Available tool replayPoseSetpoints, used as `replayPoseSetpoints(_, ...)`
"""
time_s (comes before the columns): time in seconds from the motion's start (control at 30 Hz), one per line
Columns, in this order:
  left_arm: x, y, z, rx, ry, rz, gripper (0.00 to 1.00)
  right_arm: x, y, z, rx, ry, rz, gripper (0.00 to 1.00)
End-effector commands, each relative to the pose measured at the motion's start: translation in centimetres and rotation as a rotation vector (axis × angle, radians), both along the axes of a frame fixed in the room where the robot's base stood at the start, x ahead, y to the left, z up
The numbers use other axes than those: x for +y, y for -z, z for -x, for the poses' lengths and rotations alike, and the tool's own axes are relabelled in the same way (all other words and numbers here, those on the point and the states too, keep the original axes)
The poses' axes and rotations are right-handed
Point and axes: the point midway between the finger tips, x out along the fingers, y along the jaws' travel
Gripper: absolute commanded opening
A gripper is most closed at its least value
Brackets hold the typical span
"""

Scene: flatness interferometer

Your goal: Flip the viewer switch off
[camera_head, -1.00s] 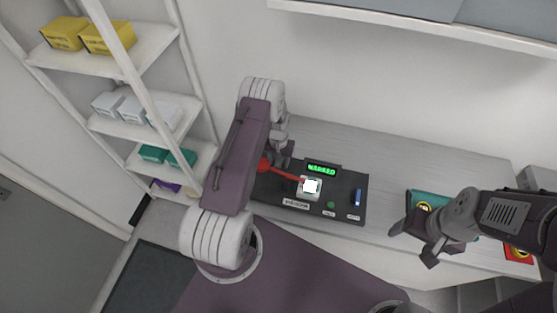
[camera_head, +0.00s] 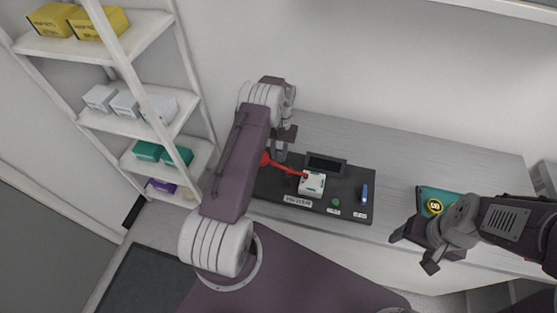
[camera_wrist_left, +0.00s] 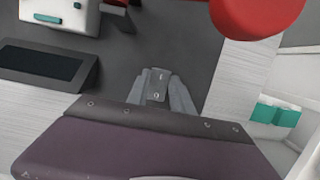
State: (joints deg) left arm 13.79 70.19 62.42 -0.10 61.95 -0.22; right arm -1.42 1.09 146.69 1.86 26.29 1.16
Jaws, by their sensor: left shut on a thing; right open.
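The black instrument panel (camera_head: 345,205) lies on the bench. It carries a white viewer box (camera_head: 311,184) with a red arm (camera_head: 287,170) and a dark, blank display (camera_head: 325,164). My left gripper (camera_head: 281,154) is low at the panel's back left, behind the red arm's round end. In the left wrist view the gripper (camera_wrist_left: 157,90) is shut on a small grey piece with two marks, which looks like the viewer switch; the fingers hide its sides. The blank display shows there too (camera_wrist_left: 42,66). My right gripper (camera_head: 414,245) is open and empty at the bench's front right.
A blue part (camera_head: 364,193) and a green button (camera_head: 336,202) sit on the panel's right. A teal packet (camera_head: 432,196) lies beside my right gripper. Shelves (camera_head: 150,110) with boxes stand at left. The bench behind the panel is clear.

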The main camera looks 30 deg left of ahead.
Motion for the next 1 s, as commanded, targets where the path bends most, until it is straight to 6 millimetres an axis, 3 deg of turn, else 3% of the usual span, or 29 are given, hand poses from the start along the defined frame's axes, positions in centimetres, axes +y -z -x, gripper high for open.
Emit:
replayPoseSetpoints(0.3, 0.0, 0.0, 0.1, 0.006, 0.000, 0.002, 0.00, 0.0, 0.0, 0.0, 0.000, 0.000, 0.000, 0.72)
replayPoseSetpoints(0.33, 0.0, 0.0, 0.1, 0.006, 0.000, 0.002, 0.36, 0.0, 0.0, 0.0, 0.000, 0.000, 0.000, 0.72)
replayPoseSetpoints(0.4, 0.0, 0.0, 0.1, 0.006, 0.000, 0.002, 0.49, 0.0, 0.0, 0.0, 0.000, 0.000, 0.000, 0.72)
replayPoseSetpoints(0.77, 0.0, -0.6, -0.3, 0.002, 0.000, 0.000, 0.49, 0.0, 0.5, 0.0, 0.000, 0.000, 0.000, 0.72)
replayPoseSetpoints(1.0, 0.4, -5.5, -1.6, -0.001, 0.000, 0.000, 0.49, 0.0, 2.6, 0.0, 0.000, 0.000, 0.000, 0.72)
